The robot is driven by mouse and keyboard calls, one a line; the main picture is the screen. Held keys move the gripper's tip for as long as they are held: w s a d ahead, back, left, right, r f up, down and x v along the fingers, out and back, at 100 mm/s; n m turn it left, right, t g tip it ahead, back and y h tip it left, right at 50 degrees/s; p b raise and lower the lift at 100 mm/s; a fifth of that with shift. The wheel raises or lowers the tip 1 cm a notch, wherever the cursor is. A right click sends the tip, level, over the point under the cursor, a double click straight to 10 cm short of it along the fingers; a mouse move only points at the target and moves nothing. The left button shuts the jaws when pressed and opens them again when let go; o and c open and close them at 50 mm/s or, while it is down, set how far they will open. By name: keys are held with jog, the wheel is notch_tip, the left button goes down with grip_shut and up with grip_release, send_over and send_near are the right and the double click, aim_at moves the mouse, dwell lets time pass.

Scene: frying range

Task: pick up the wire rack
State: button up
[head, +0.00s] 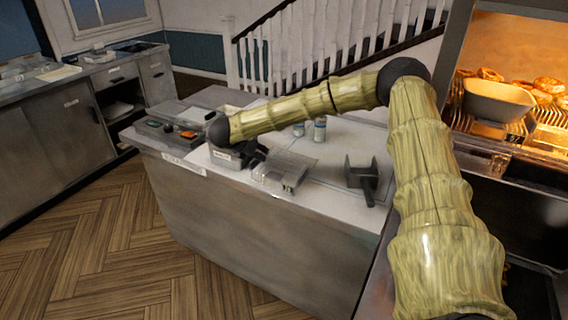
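A rack of thin upright wires (548,124) shows in the warm-lit case at the right edge, with round browned pastries (548,86) on and behind it. I cannot tell whether it is the wire rack of the task; no other clear wire rack shows. My arm reaches from the lower right across the counter to the left. My gripper (256,152) looks like the dark shape by the arm's end, low over the counter and far to the left of the lit case. Its fingers are small and dark, and whether they hold anything is unclear.
The counter (330,164) holds a grey labelled box (226,158), a clear container (282,174), a dark tool with a handle (362,174) and small jars (320,130). A pale bowl (496,100) sits in the lit case. The wooden floor (90,240) at left is clear.

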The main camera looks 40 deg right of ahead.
jog(key=shift+w+d+f, duration=0.2)
jog(key=shift+d+f, duration=0.25)
grip_shut()
